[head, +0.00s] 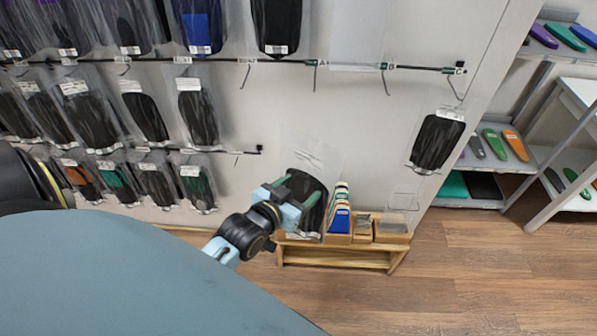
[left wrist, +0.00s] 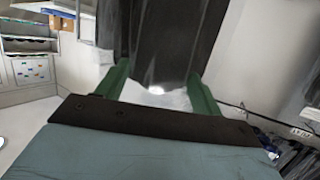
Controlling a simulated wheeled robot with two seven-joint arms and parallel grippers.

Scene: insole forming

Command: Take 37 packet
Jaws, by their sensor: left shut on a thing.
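A clear packet with a dark insole (head: 309,189) hangs from my left gripper (head: 290,193), in front of the wall and above a low wooden bench. My left gripper is shut on this packet, with its green fingers on either side. In the left wrist view, the dark packet (left wrist: 158,40) stands between the green fingers of the left gripper (left wrist: 160,85). The number on its label is too small to read. My right gripper is not in view.
Many packets hang on wall rails at the left, and one packet (head: 436,140) hangs on a hook at the right. The wooden bench (head: 335,256) holds small boxes (head: 392,232). A shelf (head: 520,160) with coloured insoles stands at the right. Floor (head: 480,280) at lower right is clear.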

